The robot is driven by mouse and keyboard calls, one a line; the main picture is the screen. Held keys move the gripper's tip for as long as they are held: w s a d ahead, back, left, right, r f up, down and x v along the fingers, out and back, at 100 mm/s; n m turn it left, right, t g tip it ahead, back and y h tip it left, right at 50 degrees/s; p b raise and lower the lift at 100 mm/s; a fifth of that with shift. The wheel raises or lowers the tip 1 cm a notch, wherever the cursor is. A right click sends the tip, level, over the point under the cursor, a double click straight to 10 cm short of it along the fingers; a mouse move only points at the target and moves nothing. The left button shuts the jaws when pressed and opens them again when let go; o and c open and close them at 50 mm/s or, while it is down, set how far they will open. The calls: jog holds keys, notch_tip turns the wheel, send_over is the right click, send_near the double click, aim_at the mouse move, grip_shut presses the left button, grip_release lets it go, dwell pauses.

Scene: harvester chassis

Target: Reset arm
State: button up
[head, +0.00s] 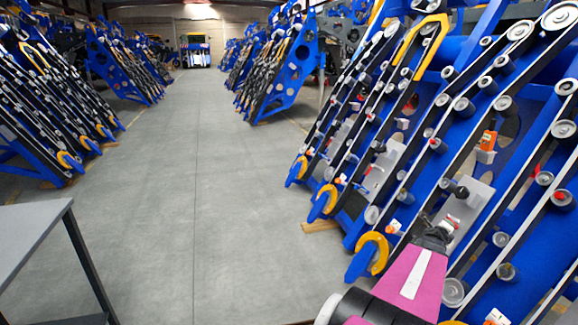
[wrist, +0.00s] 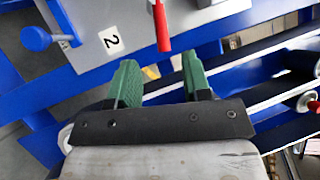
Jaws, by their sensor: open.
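My gripper shows in the wrist view (wrist: 160,82) with its two green fingers apart and nothing between them. Beyond the fingertips is a red-handled part (wrist: 161,28) against a grey plate marked 2 (wrist: 95,42). In the head view my pink arm reaches in from the bottom right toward the blue harvester chassis (head: 455,150). Its end is close to a grey plate (head: 472,202) on the chassis. The fingers cannot be made out in the head view.
A grey table (head: 30,232) stands at the lower left. Rows of blue chassis (head: 55,110) line the left side, and more stand at the back right (head: 285,70). A wide grey floor aisle (head: 195,180) between them is clear. A blue knob (wrist: 36,39) sticks out left of the fingers.

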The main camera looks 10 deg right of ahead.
jog(key=w+a+m+g+y, duration=0.15)
jog(key=w+a+m, duration=0.25)
jog(key=a+m, duration=0.85)
jog(key=w+a+m+g, duration=0.3)
jog(key=a+m, duration=0.8)
jog(key=a, duration=0.2)
jog(key=s+a+f+m+g+y, duration=0.1)
jog(key=a+m, duration=0.4)
jog(key=a, duration=0.8)
jog(key=s+a+f+m+g+y, duration=0.1)
jog(key=a+m+y, duration=0.4)
jog(key=a, duration=0.8)
jog(key=s+a+f+m+g+y, duration=0.2)
jog(key=s+a+f+m+y, duration=0.1)
jog(key=a, duration=0.9)
jog(key=shift+s+a+f+m+y, duration=0.35)
jog(key=shift+s+m+y, duration=0.35)
jog(key=shift+m+y, duration=0.5)
